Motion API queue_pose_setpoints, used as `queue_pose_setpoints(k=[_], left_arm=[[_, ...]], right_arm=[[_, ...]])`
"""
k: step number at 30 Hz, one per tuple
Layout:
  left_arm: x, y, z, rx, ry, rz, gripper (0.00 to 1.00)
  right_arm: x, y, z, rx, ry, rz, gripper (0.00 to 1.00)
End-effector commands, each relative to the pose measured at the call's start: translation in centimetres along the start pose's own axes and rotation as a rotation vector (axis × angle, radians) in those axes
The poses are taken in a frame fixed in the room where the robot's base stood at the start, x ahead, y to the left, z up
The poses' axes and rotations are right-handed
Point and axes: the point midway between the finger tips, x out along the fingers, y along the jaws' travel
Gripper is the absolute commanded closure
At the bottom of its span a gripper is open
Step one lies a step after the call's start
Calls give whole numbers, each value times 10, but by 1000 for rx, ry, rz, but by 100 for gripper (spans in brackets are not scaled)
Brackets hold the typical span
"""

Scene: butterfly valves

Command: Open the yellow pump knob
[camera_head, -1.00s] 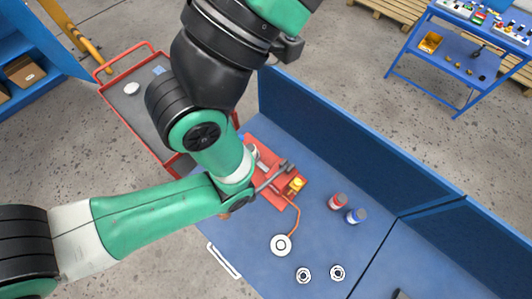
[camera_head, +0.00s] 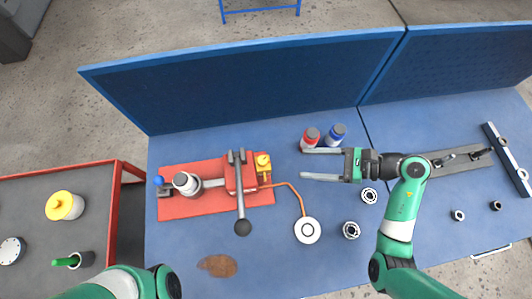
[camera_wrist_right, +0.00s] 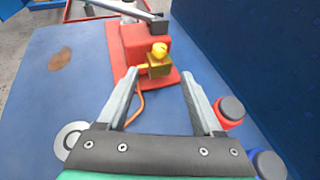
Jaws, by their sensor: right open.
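The yellow pump knob (camera_head: 262,160) sits on a brass-yellow block at the right end of the red pump (camera_head: 238,178), which has a long black-ended lever. In the right wrist view the knob (camera_wrist_right: 158,49) shows upright on its block, just beyond and between the fingertips. My right gripper (camera_head: 304,163) is open and empty, a short way to the right of the knob, with its fingers pointing toward it. The same gripper (camera_wrist_right: 158,82) frames the block from either side in the wrist view; I cannot tell whether it touches. My left gripper is out of view.
An orange hose (camera_head: 297,194) runs to a round white-ringed disc (camera_head: 307,230). A blue panel (camera_head: 250,85) walls the back.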

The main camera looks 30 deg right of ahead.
Motion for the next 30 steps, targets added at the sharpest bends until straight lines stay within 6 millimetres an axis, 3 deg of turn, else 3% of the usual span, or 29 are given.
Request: queue_pose_setpoints(k=[5, 18, 23, 30], left_arm=[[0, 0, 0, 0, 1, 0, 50], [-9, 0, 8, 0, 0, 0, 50], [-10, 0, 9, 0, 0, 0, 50], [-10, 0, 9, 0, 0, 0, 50]], right_arm=[[13, 1, 2, -1, -1, 5, 32], [102, 1, 2, -3, -1, 6, 32], [115, 1, 2, -3, -1, 3, 32], [116, 0, 3, -3, -1, 1, 32]])
